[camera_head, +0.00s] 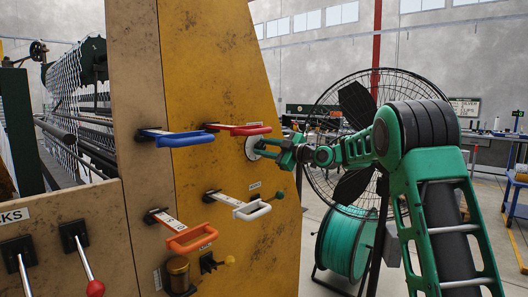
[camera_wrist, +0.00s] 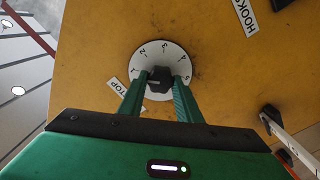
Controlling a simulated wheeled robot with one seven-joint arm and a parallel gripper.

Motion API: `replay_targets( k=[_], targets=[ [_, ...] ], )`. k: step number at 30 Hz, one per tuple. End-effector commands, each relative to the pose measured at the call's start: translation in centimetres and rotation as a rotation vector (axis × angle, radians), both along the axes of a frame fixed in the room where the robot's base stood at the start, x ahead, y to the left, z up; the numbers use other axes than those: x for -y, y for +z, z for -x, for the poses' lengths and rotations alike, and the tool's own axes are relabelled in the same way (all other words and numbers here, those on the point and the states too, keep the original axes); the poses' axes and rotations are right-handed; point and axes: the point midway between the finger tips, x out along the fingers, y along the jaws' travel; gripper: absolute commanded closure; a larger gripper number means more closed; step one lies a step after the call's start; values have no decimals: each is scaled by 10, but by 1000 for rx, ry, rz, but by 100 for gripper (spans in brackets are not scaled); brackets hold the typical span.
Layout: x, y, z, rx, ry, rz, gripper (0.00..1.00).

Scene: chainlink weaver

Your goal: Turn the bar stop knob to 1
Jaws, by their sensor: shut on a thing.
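The bar stop knob is a black knob (camera_wrist: 160,79) at the centre of a white round dial (camera_wrist: 146,51) with numbers around its edge, on a yellow panel. In the wrist view my gripper (camera_wrist: 158,82) has its two green fingers on either side of the knob, shut on it. Which number the knob points to cannot be told, as the fingers cover the lower part of the dial. In the head view the white dial (camera_head: 250,148) shows at the panel's right side, with my gripper (camera_head: 262,148) reaching it from the right.
A large fan (camera_head: 345,110) and a green reel (camera_head: 345,242) stand behind my arm.

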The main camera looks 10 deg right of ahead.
Motion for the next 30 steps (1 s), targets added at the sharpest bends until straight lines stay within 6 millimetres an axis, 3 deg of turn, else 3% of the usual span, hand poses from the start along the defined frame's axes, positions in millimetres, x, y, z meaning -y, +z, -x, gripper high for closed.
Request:
replay_targets(
  k=[11, 12, 13, 24, 30],
  targets=[
    [5, -1, -1, 2, -10, 5, 91],
    [5, -1, -1, 2, -10, 5, 59],
    [5, -1, -1, 1, -9, 5, 52],
    [3, 0, 2, 1, -3, 3, 51],
    [19, 0, 22, 0, -5, 1, 51]
  ],
)
